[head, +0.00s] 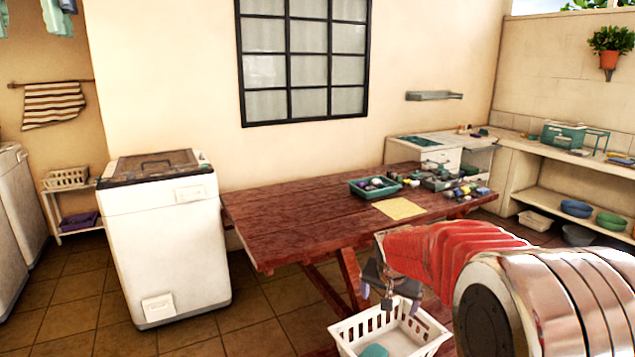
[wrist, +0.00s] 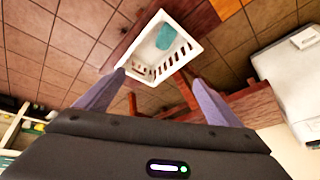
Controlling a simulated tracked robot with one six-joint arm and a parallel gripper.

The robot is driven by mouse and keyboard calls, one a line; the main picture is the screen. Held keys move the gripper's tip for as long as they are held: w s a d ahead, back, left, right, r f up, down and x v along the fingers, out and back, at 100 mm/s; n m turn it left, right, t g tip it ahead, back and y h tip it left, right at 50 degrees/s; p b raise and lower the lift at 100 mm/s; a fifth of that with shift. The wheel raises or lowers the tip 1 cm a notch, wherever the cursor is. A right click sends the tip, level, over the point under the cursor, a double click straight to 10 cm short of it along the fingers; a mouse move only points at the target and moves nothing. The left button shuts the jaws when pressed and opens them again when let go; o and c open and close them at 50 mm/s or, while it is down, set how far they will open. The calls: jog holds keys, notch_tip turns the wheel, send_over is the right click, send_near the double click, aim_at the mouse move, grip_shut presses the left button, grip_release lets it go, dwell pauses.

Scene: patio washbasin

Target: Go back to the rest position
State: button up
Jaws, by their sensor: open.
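My gripper (head: 388,297) is at the end of my arm in the lower right of the head view, pointing down in front of the wooden table. It is over a white basket (head: 345,345) that stands low near the floor. In the wrist view my gripper (wrist: 158,82) has its two fingers spread wide apart, with nothing between them. The white basket (wrist: 146,78) lies beyond the fingertips there. A teal item (wrist: 166,37) is inside the basket, and it also shows in the head view (head: 375,351).
The red-brown table (head: 300,212) holds a teal tray (head: 358,192), a yellow cloth (head: 399,208) and several small items. A white washing machine (head: 170,250) stands to its left. Tiled floor (head: 90,300) is open in front of the machine. A counter (head: 560,160) runs along the right wall.

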jog(key=s+r+n, duration=0.1)
jog(key=s+r, duration=0.6)
jog(key=s, duration=0.2)
jog(key=s+a+r+n+y, duration=0.1)
jog(key=s+n, duration=0.3)
jog(key=s, duration=2.2)
jog(key=shift+s+a+r+n, duration=0.2)
jog(key=shift+a+r+n, duration=0.15)
jog(key=shift+a, duration=0.3)
